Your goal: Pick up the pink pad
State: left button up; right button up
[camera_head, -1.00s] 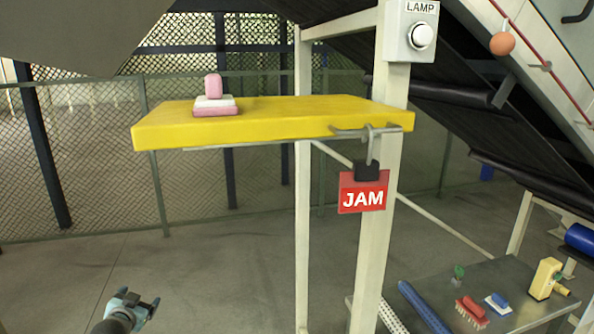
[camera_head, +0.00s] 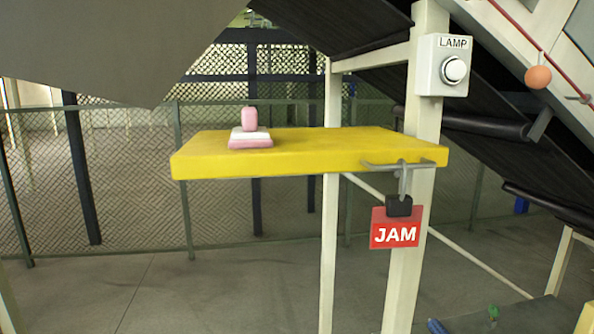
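The pink pad (camera_head: 250,143) lies on the left part of a yellow shelf (camera_head: 320,160). It has a pink bottom layer, a white layer above it and an upright pink knob (camera_head: 249,119) on top. Nothing touches it except the shelf. Neither of my grippers shows in the current head view.
A red JAM tag (camera_head: 396,234) hangs by a black lock and metal hook at the shelf's right front. A LAMP switch box (camera_head: 443,66) is on the cream post. An orange ball (camera_head: 538,77) hangs at the upper right. Space left of the shelf is clear.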

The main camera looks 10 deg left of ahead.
aim_at(250, 136)
jog(key=u, duration=0.35)
jog(key=j+z, duration=0.15)
jog(key=j, duration=0.15)
jog(key=k+j+z, duration=0.15)
jog(key=i+l+u, duration=0.2)
jog(key=l+u, duration=0.15)
jog(key=i+l+u, duration=0.1)
jog(key=l+u, duration=0.25)
jog(key=l, duration=0.25)
jog(key=l+u, duration=0.4)
jog(key=i+l, duration=0.05)
jog(key=l, duration=0.05)
